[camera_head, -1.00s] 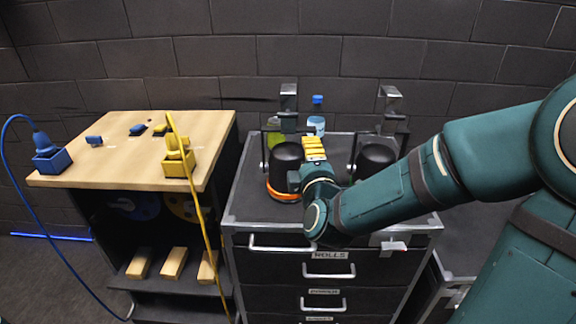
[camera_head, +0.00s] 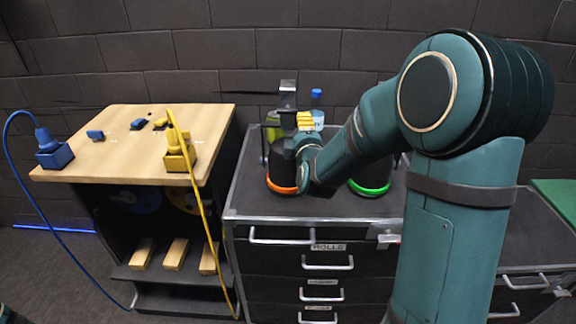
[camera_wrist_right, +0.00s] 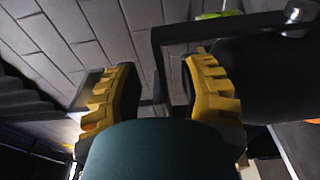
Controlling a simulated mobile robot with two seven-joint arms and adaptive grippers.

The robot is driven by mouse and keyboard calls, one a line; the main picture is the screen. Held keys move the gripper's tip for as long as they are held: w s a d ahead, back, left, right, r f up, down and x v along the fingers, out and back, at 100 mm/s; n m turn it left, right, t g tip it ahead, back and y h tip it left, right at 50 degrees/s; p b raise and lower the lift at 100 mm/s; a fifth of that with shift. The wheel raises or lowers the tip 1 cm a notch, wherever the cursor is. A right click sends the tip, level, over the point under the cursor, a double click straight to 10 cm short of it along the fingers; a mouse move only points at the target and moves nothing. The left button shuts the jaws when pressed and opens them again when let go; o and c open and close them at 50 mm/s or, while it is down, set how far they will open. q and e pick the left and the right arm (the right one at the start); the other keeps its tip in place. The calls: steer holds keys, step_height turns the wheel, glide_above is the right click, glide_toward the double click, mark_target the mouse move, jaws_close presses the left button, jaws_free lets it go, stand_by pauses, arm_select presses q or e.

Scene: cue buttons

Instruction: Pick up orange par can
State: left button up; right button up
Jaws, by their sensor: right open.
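The orange par can (camera_head: 281,168) is a black can with an orange ring at its base, upright on the drawer cabinet's top. Its yoke and clamp (camera_head: 288,92) rise above it. My right gripper (camera_head: 305,121), with yellow finger pads, is just right of the can. In the right wrist view the open fingers (camera_wrist_right: 160,90) show a black yoke bar (camera_wrist_right: 158,60) in the gap between them; I cannot tell whether it is within their reach. The dark can body (camera_wrist_right: 275,75) is at right there. My left gripper is out of view.
A green-ringed par can (camera_head: 370,187) stands to the right, mostly hidden by my right arm. Bottles (camera_head: 317,108) stand behind. A wooden-topped bench (camera_head: 115,160) with blue and yellow plugs and cables is at left. A brick wall (camera_head: 230,50) closes the back.

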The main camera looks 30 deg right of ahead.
steer(key=shift+x, duration=1.25)
steer(key=shift+w+d, duration=0.15)
steer(key=shift+w, duration=0.1)
steer(key=shift+o, duration=0.2)
steer(key=shift+f, duration=0.1)
jaws_close()
steer(key=shift+r, duration=0.25)
